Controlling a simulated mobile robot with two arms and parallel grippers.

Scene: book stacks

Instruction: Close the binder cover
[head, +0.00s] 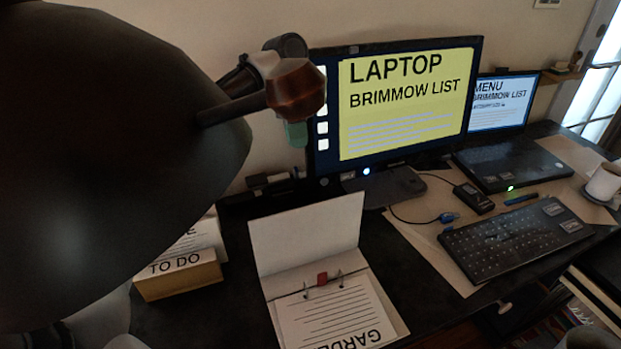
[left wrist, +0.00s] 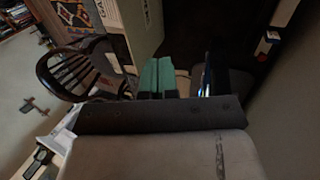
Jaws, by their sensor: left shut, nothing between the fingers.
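The binder (head: 402,322) lies open on the desk, with its white cover (head: 308,232) standing raised at the back, leaning toward the monitor. Metal rings and a red tab show at the hinge, over a lined page reading "GARDE". My left gripper (head: 295,134) shows only as green fingers beyond and above the cover, apart from it in the picture; a lamp knob hides the rest. In the left wrist view its green fingers (left wrist: 156,76) are together and empty. The binder page with "GA" (left wrist: 112,14) appears there beyond them. My right gripper is out of view.
A large dark lamp shade (head: 110,150) blocks the left of the head view. A "TO DO" box (head: 180,278) stands left of the binder. A monitor (head: 400,100), keyboard (head: 515,240), laptop (head: 510,160) and mug (head: 603,182) are to the right. A chair (left wrist: 75,75) shows in the wrist view.

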